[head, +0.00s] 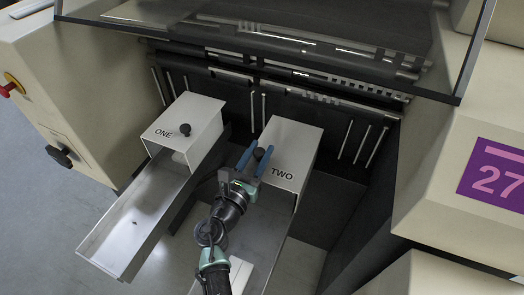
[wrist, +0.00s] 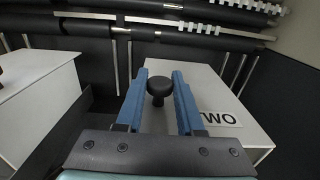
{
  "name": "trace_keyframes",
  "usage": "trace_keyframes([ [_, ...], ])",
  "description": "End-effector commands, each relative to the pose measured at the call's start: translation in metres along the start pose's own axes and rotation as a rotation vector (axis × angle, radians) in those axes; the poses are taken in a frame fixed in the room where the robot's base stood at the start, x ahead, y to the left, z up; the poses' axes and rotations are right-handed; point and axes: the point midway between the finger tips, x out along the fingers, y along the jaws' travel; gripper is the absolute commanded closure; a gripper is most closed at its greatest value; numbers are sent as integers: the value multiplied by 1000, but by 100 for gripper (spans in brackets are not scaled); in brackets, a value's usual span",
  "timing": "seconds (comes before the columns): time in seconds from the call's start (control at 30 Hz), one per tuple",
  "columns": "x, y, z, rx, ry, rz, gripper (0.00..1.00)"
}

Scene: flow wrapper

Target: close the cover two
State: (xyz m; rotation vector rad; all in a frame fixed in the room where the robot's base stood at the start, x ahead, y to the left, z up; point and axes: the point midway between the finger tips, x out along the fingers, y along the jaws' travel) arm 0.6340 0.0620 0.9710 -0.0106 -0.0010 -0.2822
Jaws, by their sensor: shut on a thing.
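Cover two (head: 293,145) is a white box-shaped cover marked "TWO", at the back end of the right-hand metal trough. It also shows in the wrist view (wrist: 222,88). A black round knob (wrist: 159,86) stands on its top, and shows in the head view too (head: 259,154). My gripper (head: 257,158) reaches over the cover from the front. Its two blue fingers (wrist: 159,78) are on either side of the knob and shut on it. The arm and gripper hide part of the cover's front left and the trough (head: 262,235).
Cover one (head: 203,119), a like white cover with a black knob, sits to the left over its own open trough (head: 135,215). Dark rails and rods stand behind the covers. A clear raised guard (head: 400,50) hangs above. Cream machine housings flank both sides.

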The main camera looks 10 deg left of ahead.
Motion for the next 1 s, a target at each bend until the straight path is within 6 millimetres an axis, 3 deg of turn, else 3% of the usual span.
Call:
trace_keyframes([
  [0.3, -2, 4, -3, -7, 5, 9, 100],
  [0.33, -2, 4, -3, -7, 5, 10, 62],
  [0.5, -2, 3, -3, -6, 4, 8, 35],
  [0.83, -3, 1, -2, -4, 2, 4, 35],
  [1.0, -24, 2, -2, -3, 4, 6, 35],
])
